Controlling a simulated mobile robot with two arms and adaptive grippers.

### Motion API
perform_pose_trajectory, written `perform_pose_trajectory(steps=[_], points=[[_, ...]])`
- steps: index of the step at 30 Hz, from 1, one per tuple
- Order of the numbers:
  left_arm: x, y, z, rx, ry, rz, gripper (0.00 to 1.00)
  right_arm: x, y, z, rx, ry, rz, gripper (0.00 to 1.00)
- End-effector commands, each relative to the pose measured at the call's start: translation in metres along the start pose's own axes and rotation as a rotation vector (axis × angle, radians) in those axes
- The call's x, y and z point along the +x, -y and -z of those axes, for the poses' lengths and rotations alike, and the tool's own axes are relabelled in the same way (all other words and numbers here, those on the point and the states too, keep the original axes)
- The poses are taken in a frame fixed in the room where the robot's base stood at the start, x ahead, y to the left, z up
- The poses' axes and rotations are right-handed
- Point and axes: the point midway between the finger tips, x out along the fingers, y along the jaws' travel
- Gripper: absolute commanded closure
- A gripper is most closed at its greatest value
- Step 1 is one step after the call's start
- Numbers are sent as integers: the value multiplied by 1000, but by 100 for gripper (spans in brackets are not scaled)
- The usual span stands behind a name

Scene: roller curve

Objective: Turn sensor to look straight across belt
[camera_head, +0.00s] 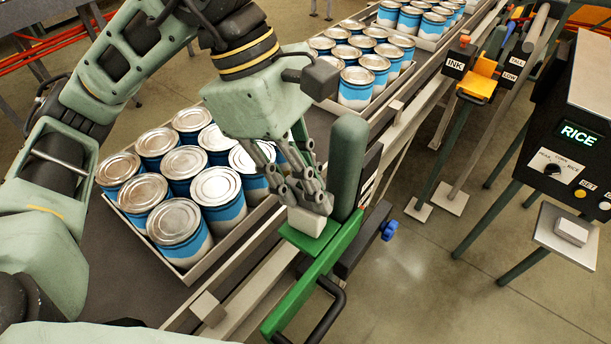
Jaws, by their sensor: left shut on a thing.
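My left gripper (308,200) comes in from the upper left and reaches down beside the belt. Its fingers are shut on a small pale block, which I take to be the sensor (304,221). The block sits at a green bracket (318,270) at the belt's edge, just left of an upright dark green rounded post (347,158). The fingers cover the top of the block, so which way its face points cannot be told. The belt (130,285) runs from the lower left to the upper right. My right gripper is not in view.
A tray (222,246) of blue-and-white cans stands on the belt close to my left gripper. More trayed cans (356,88) stand farther up. A black handle (330,312) and a blue knob (390,231) sit by the bracket.

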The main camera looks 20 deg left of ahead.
Motion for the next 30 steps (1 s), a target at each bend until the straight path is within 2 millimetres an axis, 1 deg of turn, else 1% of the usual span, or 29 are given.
perform_pose_trajectory(steps=[2, 6, 9, 18, 19, 21, 28, 30], points=[[0, 0, 0, 1, 0, 0, 100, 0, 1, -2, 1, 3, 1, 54], [4, -1, 1, 61, 2, 25, 100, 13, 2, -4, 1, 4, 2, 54], [3, -1, 0, 110, 3, 45, 100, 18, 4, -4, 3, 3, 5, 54], [0, -1, 0, 126, 2, 52, 100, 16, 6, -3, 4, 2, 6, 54], [0, -1, 0, 126, 2, 52, 83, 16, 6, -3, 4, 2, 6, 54], [0, -1, 0, 125, 2, 52, 77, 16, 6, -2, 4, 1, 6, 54], [0, -1, 0, 125, 1, 52, 77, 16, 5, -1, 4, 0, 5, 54], [-1, -1, 0, 125, 1, 52, 77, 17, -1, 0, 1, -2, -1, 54]])
